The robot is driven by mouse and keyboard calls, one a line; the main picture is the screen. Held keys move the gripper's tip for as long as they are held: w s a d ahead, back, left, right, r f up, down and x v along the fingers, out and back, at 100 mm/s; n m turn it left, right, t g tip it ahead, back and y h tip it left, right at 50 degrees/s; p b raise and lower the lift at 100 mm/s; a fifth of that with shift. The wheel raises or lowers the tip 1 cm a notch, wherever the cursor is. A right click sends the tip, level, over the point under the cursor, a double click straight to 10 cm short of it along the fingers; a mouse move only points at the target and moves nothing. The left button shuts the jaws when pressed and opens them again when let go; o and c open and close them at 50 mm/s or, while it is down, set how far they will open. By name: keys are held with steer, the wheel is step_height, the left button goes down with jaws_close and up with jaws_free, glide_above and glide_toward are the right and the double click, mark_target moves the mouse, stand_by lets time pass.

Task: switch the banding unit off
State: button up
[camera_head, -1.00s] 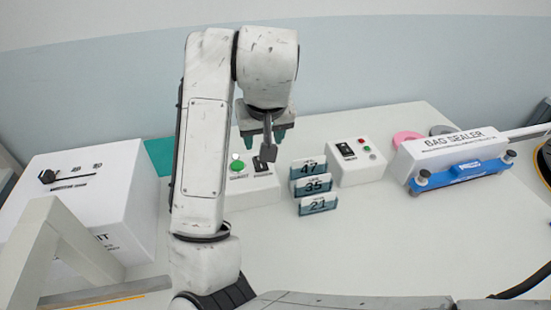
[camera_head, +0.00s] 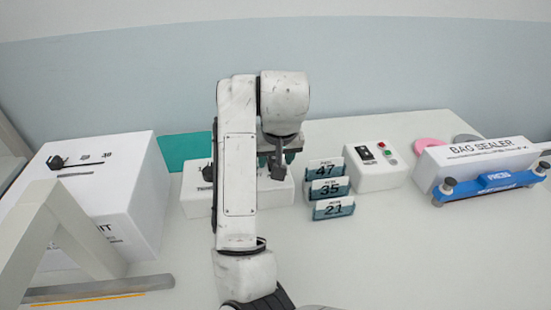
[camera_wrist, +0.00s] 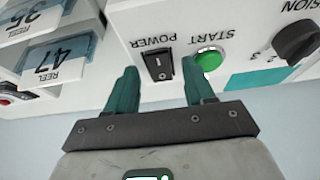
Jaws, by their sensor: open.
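A white control panel (camera_head: 199,203) stands behind my arm in the head view; my arm hides much of it. In the wrist view, upside down, its face (camera_wrist: 130,22) carries a black POWER rocker (camera_wrist: 158,63), a green START button (camera_wrist: 208,58) and a black knob (camera_wrist: 295,42). No unit name is readable on it. My gripper (camera_head: 276,160) is open and empty over this panel. In the wrist view its teal fingertips (camera_wrist: 160,78) lie to either side of the rocker, the right one near the START button. I cannot tell whether they touch the panel or which way the rocker is set.
Reel cards 47, 35 and 21 (camera_head: 333,208) stand right of the panel. Beyond them are another switch box (camera_head: 376,178) and a bag sealer (camera_head: 480,155). A large white box (camera_head: 130,205) with a slider is at left. The front right table is clear.

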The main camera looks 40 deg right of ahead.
steer(key=shift+f, duration=0.1)
steer(key=shift+c, duration=0.5)
jaws_close()
steer(key=p, duration=0.2)
steer(key=r+p, duration=0.1)
steer(key=p, duration=0.1)
steer(key=shift+w+d+g, duration=0.15)
steer(key=shift+w+g, duration=0.05)
steer(key=shift+g, duration=0.2)
steer(key=g+y+p, duration=0.1)
steer(key=p, duration=0.2)
steer(key=shift+w, duration=0.15)
steer(key=shift+d+f+y+p, duration=0.1)
steer(key=shift+f+y+p, duration=0.1)
steer(key=shift+y+p, duration=0.15)
steer(key=shift+f, duration=0.15)
steer(key=shift+o, duration=0.5)
jaws_free()
